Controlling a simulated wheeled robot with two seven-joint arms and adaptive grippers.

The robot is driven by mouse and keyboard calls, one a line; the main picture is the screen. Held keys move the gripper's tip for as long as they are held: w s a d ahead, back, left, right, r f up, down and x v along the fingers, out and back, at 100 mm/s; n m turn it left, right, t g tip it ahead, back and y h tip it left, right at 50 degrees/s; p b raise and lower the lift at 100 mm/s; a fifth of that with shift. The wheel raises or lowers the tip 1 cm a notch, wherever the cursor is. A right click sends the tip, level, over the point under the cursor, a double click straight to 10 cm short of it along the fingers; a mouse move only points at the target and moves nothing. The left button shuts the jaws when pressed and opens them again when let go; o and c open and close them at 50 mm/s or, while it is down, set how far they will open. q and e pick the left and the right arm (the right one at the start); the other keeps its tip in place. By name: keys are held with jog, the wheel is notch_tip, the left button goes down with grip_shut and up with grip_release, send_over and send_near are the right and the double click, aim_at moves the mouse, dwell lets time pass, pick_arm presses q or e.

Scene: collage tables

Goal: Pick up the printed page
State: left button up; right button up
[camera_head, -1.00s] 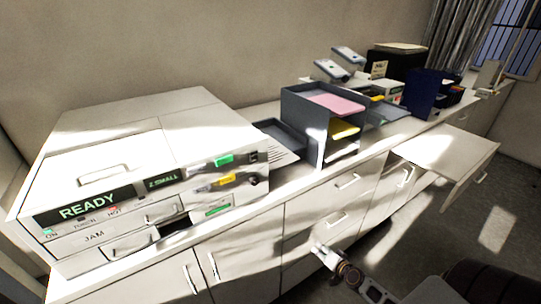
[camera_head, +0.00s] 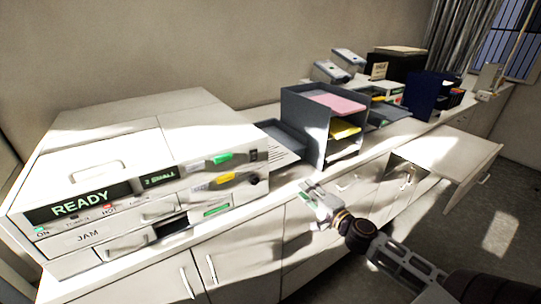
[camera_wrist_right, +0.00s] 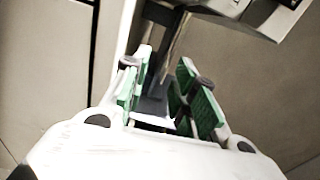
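A large white printer (camera_head: 100,165) with a lit READY display stands at the left of the counter. A dark output tray (camera_head: 283,136) sticks out from its right side. I cannot clearly make out a printed page; pale stripes by the tray could be paper or sunlight. My right gripper (camera_head: 312,193) is in front of the counter edge, below and right of the tray. In the right wrist view, its green-padded fingers (camera_wrist_right: 165,95) are apart, with nothing seen held between them. My left gripper is not in view.
A dark letter organizer (camera_head: 304,128) holds pink and yellow paper right of the tray. Staplers, a black box and a blue holder (camera_head: 425,92) stand farther right. White cabinet fronts (camera_head: 235,265) lie below the counter. A pale panel (camera_head: 450,152) juts out at the right.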

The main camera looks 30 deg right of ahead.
jog(key=shift+s+a+r+y, duration=0.1)
jog(key=shift+a+r+y, duration=0.05)
jog(key=shift+a+r, duration=0.4)
jog(key=shift+a+r+y, duration=0.15)
jog(key=shift+a+r, duration=0.15)
jog(key=shift+r, duration=0.4)
send_near(281, 166)
jog(key=shift+w+a+f, duration=0.15)
jog(key=shift+w, duration=1.05)
jog(key=shift+w+a+f, duration=0.15)
jog(key=shift+w, duration=1.05)
jog(key=shift+w, duration=0.1)
jog(key=shift+w+a+r+p, duration=0.15)
jog(key=shift+w+p, duration=0.1)
jog(key=shift+w, duration=0.5)
jog(key=shift+w+d+r+p, duration=0.1)
jog(key=shift+w+p, duration=0.15)
jog(key=shift+w, duration=0.5)
jog(key=shift+w+a+f, duration=0.1)
jog(key=shift+w+a, duration=0.05)
jog(key=shift+w, duration=0.85)
